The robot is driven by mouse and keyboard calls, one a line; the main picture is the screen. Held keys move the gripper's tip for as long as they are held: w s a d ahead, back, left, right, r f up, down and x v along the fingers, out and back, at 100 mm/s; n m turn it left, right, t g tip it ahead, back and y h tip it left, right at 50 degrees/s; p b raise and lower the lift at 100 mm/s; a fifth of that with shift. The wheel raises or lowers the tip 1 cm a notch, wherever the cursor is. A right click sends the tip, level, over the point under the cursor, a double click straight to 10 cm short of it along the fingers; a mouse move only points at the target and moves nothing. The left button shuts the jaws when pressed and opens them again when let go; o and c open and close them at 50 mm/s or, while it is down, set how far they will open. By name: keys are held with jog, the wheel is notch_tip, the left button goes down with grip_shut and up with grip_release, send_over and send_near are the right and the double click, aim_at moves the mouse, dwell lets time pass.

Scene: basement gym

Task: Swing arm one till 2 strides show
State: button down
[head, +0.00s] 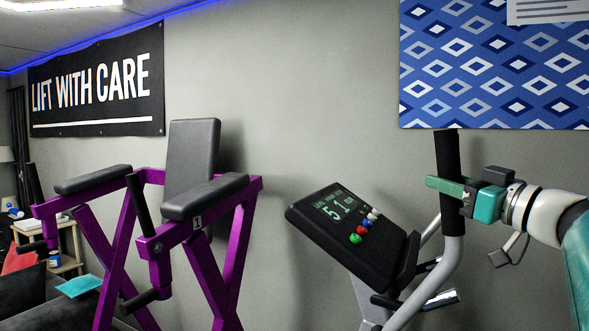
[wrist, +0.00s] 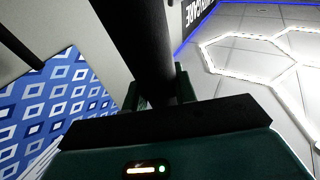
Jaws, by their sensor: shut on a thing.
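A swing arm, a bent grey tube (head: 450,240) with a black grip (head: 447,150), stands upright on the right of the head view. In the wrist view the black grip (wrist: 140,35) runs up between the two fingers. A tilted black console (head: 350,240) stands just left of the swing arm. Its screen (head: 337,208) shows a large 5 and a 1 in green; the small captions are too small to read surely. No number shows on the held swing arm.
Coloured buttons (head: 366,226) sit on the console. A purple exercise frame (head: 238,240) with black pads and a label 1 stands to the left. A blue patterned panel (head: 490,65) hangs on the wall behind my gripper.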

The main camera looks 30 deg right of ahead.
jog(key=s+d+f+m+t+h, duration=0.1)
jog(key=s+d+f+m+t, duration=0.1)
jog(key=s+d+f, duration=0.3)
jog(key=s+d, duration=0.2)
jog(key=s, duration=0.1)
jog(key=shift+s+d+t, duration=0.3)
jog(key=shift+s+d, duration=0.1)
jog(key=c, duration=1.4)
grip_release()
jog(key=shift+d+f, duration=0.1)
jog(key=shift+c, duration=0.2)
jog(key=o, duration=0.3)
jog(key=shift+w+d+f+m, duration=0.15)
jog(key=shift+w+d+m, duration=0.05)
jog(key=shift+d+m, duration=0.1)
jog(key=v, duration=1.4)
jog(key=shift+s+a, duration=0.1)
jog(key=shift+a, duration=0.25)
jog(key=shift+s, duration=0.1)
